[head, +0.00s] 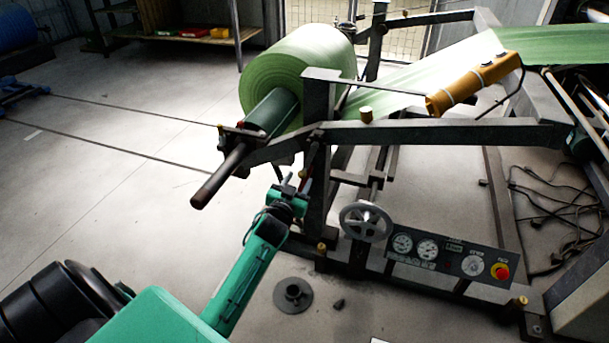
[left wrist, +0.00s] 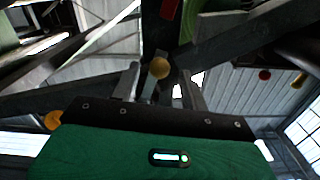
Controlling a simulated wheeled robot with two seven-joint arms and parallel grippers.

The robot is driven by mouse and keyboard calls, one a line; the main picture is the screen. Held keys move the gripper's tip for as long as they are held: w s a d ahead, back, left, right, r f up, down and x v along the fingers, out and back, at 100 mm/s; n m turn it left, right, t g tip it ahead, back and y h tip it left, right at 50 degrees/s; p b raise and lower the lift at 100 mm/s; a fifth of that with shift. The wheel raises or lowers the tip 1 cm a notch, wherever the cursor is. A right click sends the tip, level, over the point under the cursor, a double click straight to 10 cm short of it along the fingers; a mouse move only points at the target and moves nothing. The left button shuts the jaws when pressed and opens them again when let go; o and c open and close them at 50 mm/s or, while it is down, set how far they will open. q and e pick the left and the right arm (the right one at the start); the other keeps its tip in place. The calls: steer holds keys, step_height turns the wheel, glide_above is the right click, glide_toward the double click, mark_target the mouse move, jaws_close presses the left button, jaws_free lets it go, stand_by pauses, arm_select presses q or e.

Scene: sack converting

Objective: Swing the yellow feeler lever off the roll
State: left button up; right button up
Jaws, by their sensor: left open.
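A green roll (head: 290,70) sits on a dark core shaft in the metal stand. My left gripper (head: 290,180) is low in front of the stand, below the shaft end. In the left wrist view its two fingers are apart, and the open gripper (left wrist: 161,80) faces the dark frame. A round yellow knob (left wrist: 159,68) shows between the fingertips; I cannot tell whether they touch it, or whether it belongs to the feeler lever. No yellow lever against the roll can be made out clearly. My right gripper is not in view.
The shaft end (head: 215,180) juts out left above my gripper. A handwheel (head: 365,221) and gauge panel (head: 450,255) stand to the right. A yellow-orange box (head: 473,84) is on the upper frame. A round foot (head: 293,295) lies on the floor. Floor at left is mostly clear.

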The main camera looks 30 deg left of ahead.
mark_target(304, 170)
arm_select(q)
steer(key=shift+b+x, duration=0.55)
steer(key=shift+x, duration=2.15)
steer(key=shift+d, duration=0.1)
jaws_close()
